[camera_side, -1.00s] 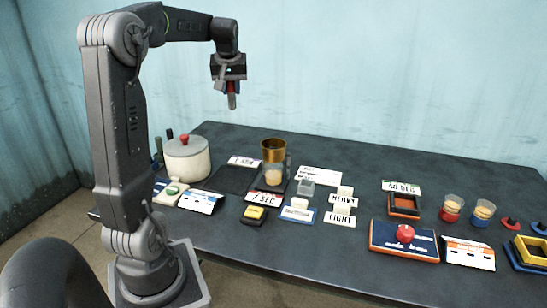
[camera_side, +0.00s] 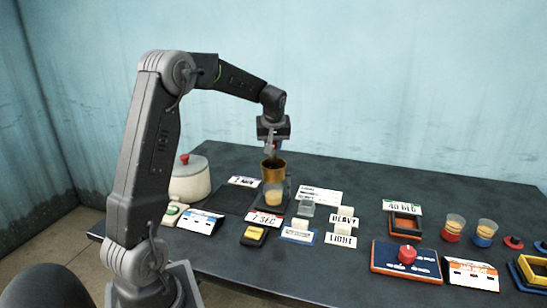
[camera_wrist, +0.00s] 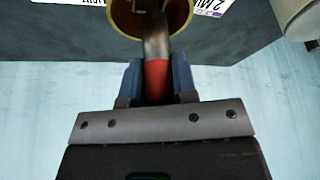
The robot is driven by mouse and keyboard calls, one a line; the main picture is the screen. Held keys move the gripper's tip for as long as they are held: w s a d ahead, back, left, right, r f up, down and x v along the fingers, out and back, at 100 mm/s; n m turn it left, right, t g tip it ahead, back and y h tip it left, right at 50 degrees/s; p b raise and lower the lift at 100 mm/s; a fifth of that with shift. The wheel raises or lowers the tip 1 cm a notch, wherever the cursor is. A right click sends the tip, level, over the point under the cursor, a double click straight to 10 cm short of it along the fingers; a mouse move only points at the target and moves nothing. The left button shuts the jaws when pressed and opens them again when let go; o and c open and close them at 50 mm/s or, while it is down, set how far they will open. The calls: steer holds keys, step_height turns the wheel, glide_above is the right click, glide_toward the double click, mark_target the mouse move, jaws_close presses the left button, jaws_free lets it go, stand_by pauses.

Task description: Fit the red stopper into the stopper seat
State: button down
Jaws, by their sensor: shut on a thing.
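My gripper (camera_side: 270,146) is shut on the red stopper (camera_wrist: 157,80), a rod with a red band between the blue fingers and a grey metal end. In the wrist view, my gripper (camera_wrist: 158,82) points the grey end at the brass cup (camera_wrist: 182,22). In the side view the stopper's lower end is over or just inside the mouth of the brass cup (camera_side: 273,172); I cannot tell which. The cup stands above a clear beaker of pale yellow contents (camera_side: 273,194). A stopper seat cannot be made out; the inside of the cup is mostly hidden.
A white pot (camera_side: 188,183) with a red knob stands left of the cup. A label card (camera_side: 264,219), small blocks and the light sign (camera_side: 341,238) lie in front. A blue panel with a red knob (camera_side: 407,254) and two cups are at right.

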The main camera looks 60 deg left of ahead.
mark_target(273, 156)
steer(key=shift+w+f, duration=0.2)
steer(key=shift+f, duration=1.9)
steer(key=shift+f, duration=0.1)
steer(key=c, duration=1.2)
jaws_free()
